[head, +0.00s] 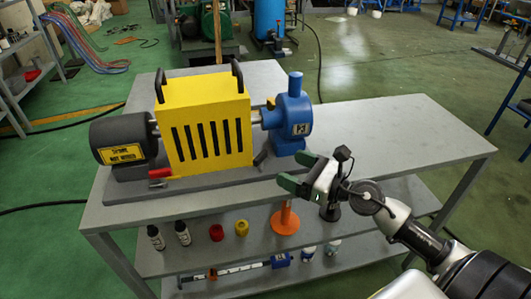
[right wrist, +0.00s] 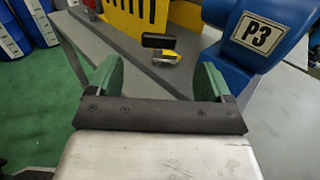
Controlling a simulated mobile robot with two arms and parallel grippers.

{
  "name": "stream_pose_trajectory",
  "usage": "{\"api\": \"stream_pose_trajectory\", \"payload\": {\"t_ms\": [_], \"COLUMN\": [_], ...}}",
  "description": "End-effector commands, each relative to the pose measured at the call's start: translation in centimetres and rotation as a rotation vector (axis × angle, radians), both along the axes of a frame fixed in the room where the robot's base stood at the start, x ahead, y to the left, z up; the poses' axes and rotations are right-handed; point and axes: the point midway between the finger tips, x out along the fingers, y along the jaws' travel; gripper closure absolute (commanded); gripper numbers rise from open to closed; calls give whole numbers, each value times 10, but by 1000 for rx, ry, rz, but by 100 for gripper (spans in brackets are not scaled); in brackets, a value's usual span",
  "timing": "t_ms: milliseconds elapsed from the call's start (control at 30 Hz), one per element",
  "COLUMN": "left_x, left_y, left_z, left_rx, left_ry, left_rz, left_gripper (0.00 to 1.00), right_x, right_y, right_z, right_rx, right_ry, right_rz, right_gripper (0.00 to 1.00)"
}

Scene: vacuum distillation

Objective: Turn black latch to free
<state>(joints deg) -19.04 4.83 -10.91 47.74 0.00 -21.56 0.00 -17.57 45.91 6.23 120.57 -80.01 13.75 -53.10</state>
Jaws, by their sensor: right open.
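In the head view a small dark lever (head: 262,157), which looks like this latch, sits between the yellow guard and the blue pump (head: 291,120). My right gripper (head: 299,170) is open and empty, in front of the blue pump and to the right of the latch. In the right wrist view its green fingers (right wrist: 155,80) are spread apart, with the latch beyond the gap and not touched. My left gripper is not in view.
The yellow slotted guard (head: 205,120) stands between the dark motor (head: 122,143) and the pump. A red handle (head: 160,173) lies at the guard's left foot. The table top (head: 400,130) is clear at right. The lower shelf (head: 190,262) holds bottles and an orange stand (head: 285,220).

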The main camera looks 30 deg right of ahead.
Motion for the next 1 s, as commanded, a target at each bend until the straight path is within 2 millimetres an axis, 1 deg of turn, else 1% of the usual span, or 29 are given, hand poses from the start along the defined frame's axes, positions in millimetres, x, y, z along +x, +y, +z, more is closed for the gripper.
{"api": "stream_pose_trajectory", "payload": {"t_ms": [33,167,367,500,600,933,1000], "left_x": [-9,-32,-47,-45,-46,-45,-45], "left_y": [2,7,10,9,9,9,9], "left_z": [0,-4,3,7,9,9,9], "left_rx": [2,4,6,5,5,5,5], "left_ry": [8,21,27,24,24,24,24], "left_rz": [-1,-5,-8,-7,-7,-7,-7], "left_gripper": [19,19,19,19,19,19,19], "right_x": [6,19,45,58,63,65,65], "right_y": [3,10,25,31,35,36,36], "right_z": [4,4,4,2,1,0,0], "right_rx": [1,0,1,3,1,1,1], "right_ry": [-3,-2,-2,-1,0,0,0], "right_rz": [0,0,0,-1,0,0,0], "right_gripper": [19,19,19,19,19,19,30]}}
